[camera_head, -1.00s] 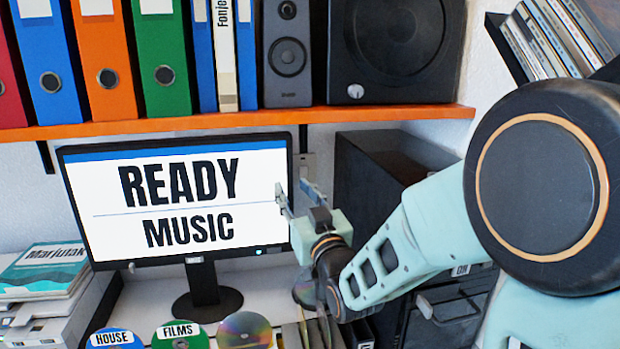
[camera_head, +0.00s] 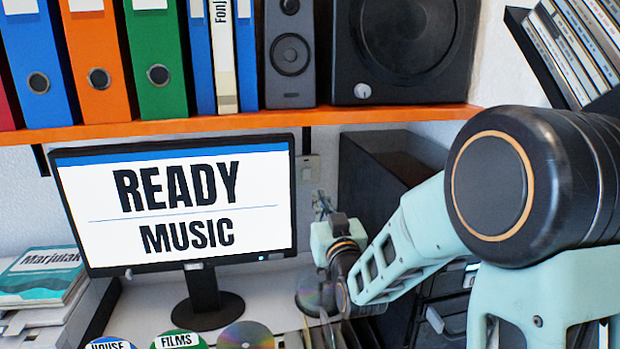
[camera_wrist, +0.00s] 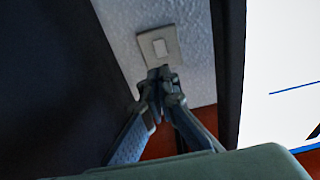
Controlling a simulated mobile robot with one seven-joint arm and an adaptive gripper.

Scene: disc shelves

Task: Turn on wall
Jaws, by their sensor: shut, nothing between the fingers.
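A small wall switch (camera_head: 308,168) with a pale plate sits on the white wall, just right of the monitor and under the orange shelf. My gripper (camera_head: 322,200) is in front of the wall, a little below and right of the switch in the head view. In the wrist view my gripper (camera_wrist: 165,80) has its fingertips together, empty, and they appear just beside the plate's edge. I cannot tell whether they touch it.
The monitor (camera_head: 180,200) reading "READY MUSIC" stands close on the left. A dark cabinet (camera_head: 370,185) stands close on the right, leaving a narrow gap of wall. The orange shelf (camera_head: 240,123) is above. Discs (camera_head: 245,335) lie on the desk below.

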